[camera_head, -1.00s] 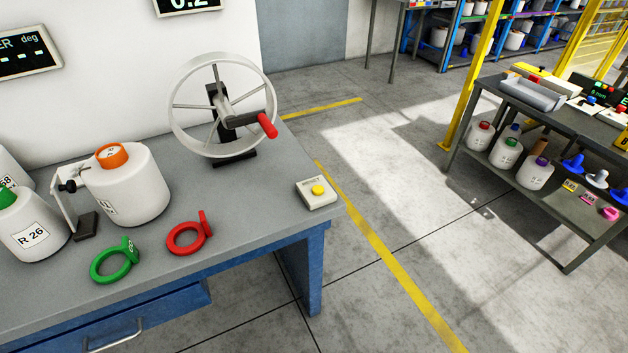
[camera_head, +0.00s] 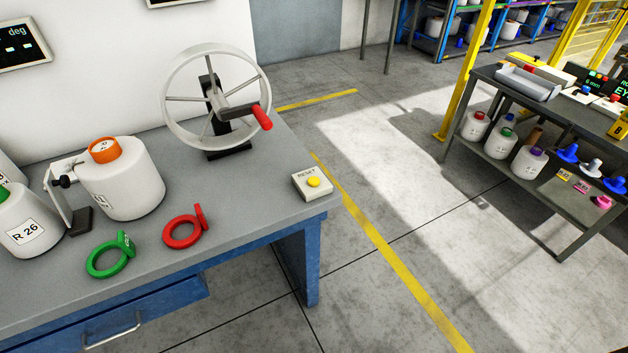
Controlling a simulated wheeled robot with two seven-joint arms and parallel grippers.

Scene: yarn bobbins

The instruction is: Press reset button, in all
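The reset button is a yellow round cap (camera_head: 313,182) on a small pale box (camera_head: 307,192) marked RESET. The box sits near the right front corner of the grey bench top (camera_head: 240,210) in the head view. Nothing covers the button. Neither of my grippers shows in the head view.
A handwheel (camera_head: 168,108) with a red handle stands behind the box. A red ring (camera_head: 183,243), a green ring (camera_head: 96,272) and white bobbins (camera_head: 130,190) are on the bench to the left. A dark shelf table (camera_head: 575,110) stands right, across open floor.

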